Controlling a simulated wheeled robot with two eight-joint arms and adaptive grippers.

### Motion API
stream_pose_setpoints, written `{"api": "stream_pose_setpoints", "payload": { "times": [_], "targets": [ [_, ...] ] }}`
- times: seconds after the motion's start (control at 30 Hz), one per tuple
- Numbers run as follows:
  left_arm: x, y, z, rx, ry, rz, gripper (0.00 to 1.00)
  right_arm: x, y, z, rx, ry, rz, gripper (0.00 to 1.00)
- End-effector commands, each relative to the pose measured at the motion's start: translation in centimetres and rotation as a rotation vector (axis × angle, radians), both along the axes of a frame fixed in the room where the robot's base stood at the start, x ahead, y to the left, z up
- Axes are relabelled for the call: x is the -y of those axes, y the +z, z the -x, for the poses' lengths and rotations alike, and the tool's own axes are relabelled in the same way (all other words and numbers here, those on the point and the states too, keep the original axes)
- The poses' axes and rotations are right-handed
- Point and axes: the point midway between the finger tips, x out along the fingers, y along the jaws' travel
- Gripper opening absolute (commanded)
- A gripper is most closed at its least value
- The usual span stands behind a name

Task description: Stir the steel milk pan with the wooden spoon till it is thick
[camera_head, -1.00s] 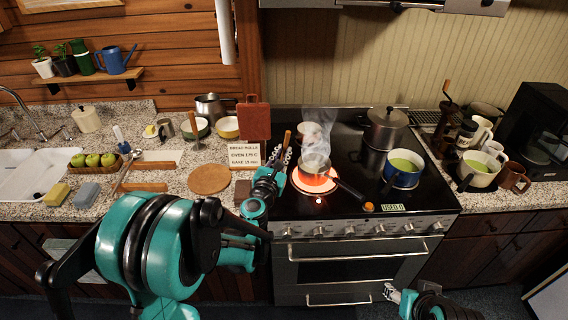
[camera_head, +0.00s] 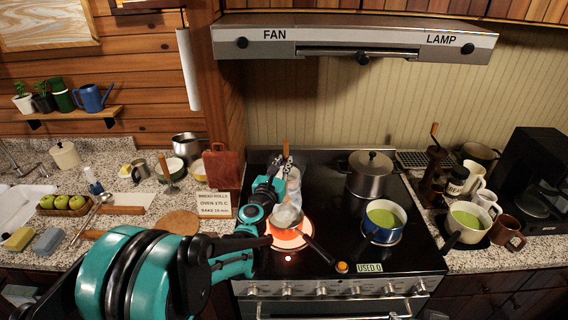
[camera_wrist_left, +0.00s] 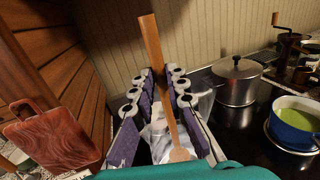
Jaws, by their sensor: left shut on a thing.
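The steel milk pan (camera_head: 287,217) sits on a glowing orange burner (camera_head: 305,228) at the left of the black hob, its dark handle pointing to the lower right. Pale steam rises over it. My left gripper (camera_head: 283,168) is just behind the pan and shut on the wooden spoon (camera_head: 286,148), whose handle top sticks up above the fingers. In the left wrist view the spoon (camera_wrist_left: 152,45) stands slightly tilted between the two padded fingers (camera_wrist_left: 163,95). My right gripper is out of view.
A blue pot of green liquid (camera_head: 384,218) and a lidded steel pot (camera_head: 369,174) stand right of the pan. A bread-rolls sign (camera_head: 214,204) and a round board (camera_head: 178,222) lie left. The range hood (camera_head: 355,36) hangs above.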

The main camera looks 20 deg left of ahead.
Motion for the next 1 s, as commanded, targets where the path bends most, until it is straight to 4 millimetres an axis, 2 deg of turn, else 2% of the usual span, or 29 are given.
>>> {"api": "stream_pose_setpoints", "payload": {
  "times": [1.0],
  "targets": [
    [0.0,-8.9,0.0,0.0,0.0,-0.001,0.0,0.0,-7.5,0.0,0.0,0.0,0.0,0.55]
  ]
}}
